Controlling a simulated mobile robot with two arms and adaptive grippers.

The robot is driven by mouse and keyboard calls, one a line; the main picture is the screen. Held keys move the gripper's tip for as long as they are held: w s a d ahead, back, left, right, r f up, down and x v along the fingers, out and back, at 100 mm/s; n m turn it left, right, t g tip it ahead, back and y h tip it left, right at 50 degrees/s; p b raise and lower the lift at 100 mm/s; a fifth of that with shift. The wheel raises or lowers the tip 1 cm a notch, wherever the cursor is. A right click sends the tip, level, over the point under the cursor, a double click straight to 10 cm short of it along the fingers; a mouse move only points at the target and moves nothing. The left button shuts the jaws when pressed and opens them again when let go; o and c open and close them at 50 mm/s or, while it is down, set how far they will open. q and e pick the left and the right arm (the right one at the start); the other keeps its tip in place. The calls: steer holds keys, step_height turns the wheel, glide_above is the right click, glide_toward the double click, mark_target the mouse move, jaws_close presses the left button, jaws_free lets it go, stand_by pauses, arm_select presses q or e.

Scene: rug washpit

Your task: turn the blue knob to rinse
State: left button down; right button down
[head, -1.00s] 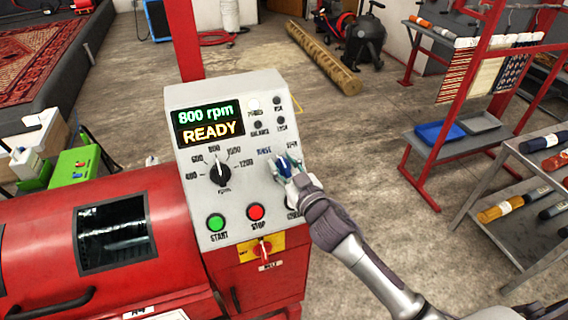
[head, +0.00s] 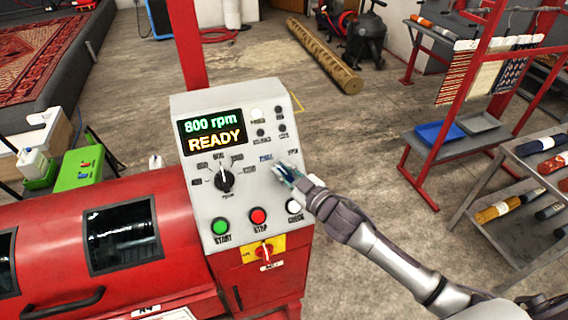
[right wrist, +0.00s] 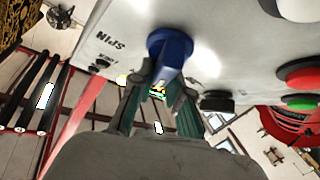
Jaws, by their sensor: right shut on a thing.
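The blue knob (head: 284,171) is on the right side of the grey control panel (head: 240,207), below the small buttons. The RINSE label (head: 266,157) is at its upper left and the SPIN label (head: 292,152) above it. My right gripper (head: 288,175) reaches in from the lower right and partly covers the knob. In the right wrist view the gripper (right wrist: 160,92) is shut on the blue knob (right wrist: 170,46), with a finger on each side of its grip. The setting it points to is hard to read. My left gripper is out of view.
The display (head: 210,133) reads 800 rpm, READY. A black rpm knob (head: 223,179), green START button (head: 220,227), red STOP button (head: 258,216) and white button (head: 295,206) are nearby. A red-yellow switch (head: 264,250) sits below. Open floor lies right of the panel.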

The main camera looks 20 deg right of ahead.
steer(key=c, duration=1.1)
jaws_free()
steer(key=shift+s+f, duration=0.15)
steer(key=shift+f, duration=0.45)
steer(key=shift+d, duration=0.15)
steer(key=shift+r, duration=0.15)
steer(key=v, duration=1.1)
steer(key=shift+s+d+r, duration=0.1)
steer(key=shift+s+d, duration=0.1)
steer(key=shift+s, duration=0.1)
